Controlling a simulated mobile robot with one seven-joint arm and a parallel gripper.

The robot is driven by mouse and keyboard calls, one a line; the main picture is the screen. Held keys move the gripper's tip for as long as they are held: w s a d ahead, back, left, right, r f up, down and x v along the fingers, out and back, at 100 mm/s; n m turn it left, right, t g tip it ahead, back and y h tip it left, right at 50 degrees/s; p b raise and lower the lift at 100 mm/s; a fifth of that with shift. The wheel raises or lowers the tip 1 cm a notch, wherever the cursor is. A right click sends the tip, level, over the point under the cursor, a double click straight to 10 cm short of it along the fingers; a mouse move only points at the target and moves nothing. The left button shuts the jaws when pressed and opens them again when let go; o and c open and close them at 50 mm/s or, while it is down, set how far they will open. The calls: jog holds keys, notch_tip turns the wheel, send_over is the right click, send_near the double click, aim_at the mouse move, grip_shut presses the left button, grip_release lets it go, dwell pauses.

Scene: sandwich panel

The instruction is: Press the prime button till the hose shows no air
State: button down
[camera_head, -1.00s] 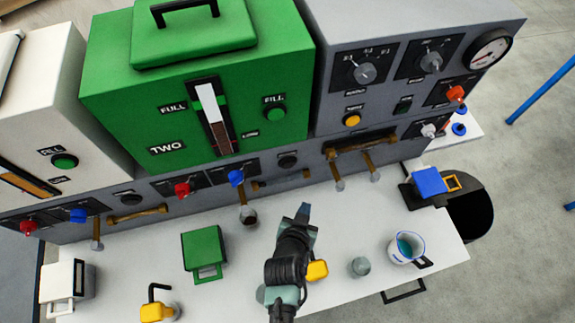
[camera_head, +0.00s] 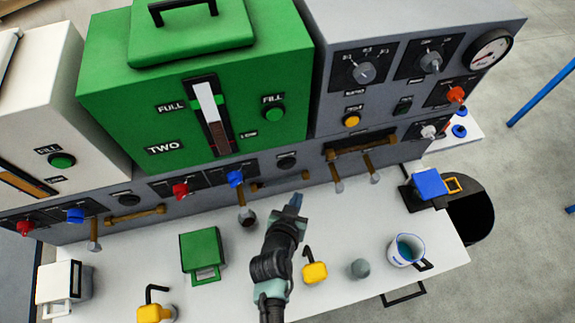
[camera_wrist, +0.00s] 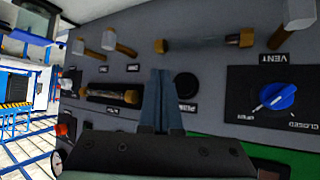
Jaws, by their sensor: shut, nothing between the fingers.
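A round black button (camera_head: 287,161) sits on the grey panel below the green tank. It also shows in the wrist view (camera_wrist: 186,86), inverted, with a label partly hidden by my finger, so I cannot read it fully. A horizontal hose section (camera_head: 280,180) with brass ends runs just below the button; its contents are too small and dark to tell air from liquid. My gripper (camera_head: 296,200) is shut and empty. Its fingertips (camera_wrist: 163,75) appear beside the button in the wrist view, and contact does not show.
A blue vent knob (camera_head: 235,178) and red knob (camera_head: 180,190) lie left of the button. Brass spouts (camera_head: 370,165) jut out to the right. A green box (camera_head: 203,250), yellow bottle (camera_head: 315,272), grey cup (camera_head: 360,268) and white jug (camera_head: 404,250) stand on the bench.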

aim_at(291, 167)
jog(key=w+a+b, duration=0.2)
jog(key=w, duration=0.4)
dwell(2.1)
jog(key=shift+w+b, duration=0.35)
jog(key=shift+b, duration=0.15)
jog(key=shift+w+a+b, duration=0.2)
jog(key=shift+w+b, duration=0.15)
jog(key=shift+w, duration=0.05)
dwell(0.4)
dwell(0.3)
jog(key=shift+s+d+p, duration=0.25)
jog(key=shift+s+p, duration=0.05)
jog(key=shift+s, duration=0.5)
jog(key=shift+s+d+p, duration=0.25)
jog(key=shift+s, duration=0.55)
jog(key=shift+s+d+p, duration=0.3)
jog(key=shift+s, duration=0.5)
jog(key=shift+s+d+p, duration=0.25)
jog(key=shift+s, duration=0.55)
